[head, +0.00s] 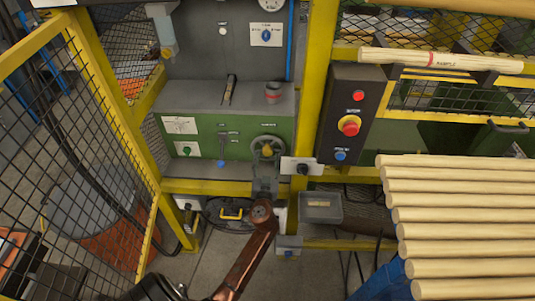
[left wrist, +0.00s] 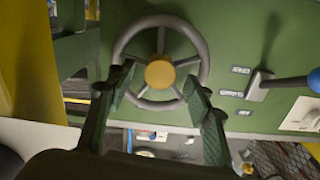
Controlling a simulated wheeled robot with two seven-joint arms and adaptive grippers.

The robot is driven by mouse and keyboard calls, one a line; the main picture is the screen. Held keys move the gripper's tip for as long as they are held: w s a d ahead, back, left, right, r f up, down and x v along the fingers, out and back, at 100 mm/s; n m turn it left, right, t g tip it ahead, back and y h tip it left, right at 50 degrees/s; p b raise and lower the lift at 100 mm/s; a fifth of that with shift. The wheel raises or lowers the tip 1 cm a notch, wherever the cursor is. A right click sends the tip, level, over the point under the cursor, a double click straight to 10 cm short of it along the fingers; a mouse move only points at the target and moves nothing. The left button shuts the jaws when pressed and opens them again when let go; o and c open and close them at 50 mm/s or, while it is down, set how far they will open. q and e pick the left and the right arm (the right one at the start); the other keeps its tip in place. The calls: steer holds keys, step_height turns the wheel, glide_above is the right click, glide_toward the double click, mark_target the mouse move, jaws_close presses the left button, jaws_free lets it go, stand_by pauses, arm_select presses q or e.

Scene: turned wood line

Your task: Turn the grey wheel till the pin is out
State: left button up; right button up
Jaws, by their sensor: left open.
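The grey wheel (head: 267,144) with a yellow hub sits on the green front of the machine. It fills the upper middle of the left wrist view (left wrist: 204,54), with its spokes and yellow hub (left wrist: 159,74) clear. My left gripper (head: 265,172) is just below the wheel in the head view. In the left wrist view its fingers (left wrist: 160,75) are apart, one on each side of the hub, over the lower part of the wheel. Nothing is clamped between them. I cannot tell if they touch the rim. I cannot make out the pin. My right gripper is not in view.
A blue-tipped lever (head: 221,150) is left of the wheel; it also shows in the left wrist view (left wrist: 280,84). A black control box (head: 351,112) with a red button is on the right. Yellow posts and mesh fencing (head: 85,150) flank the machine. Pale wooden rods (head: 465,214) are stacked at right.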

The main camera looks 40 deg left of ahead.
arm_select(q)
steer(key=v, duration=0.4)
stand_by(0.5)
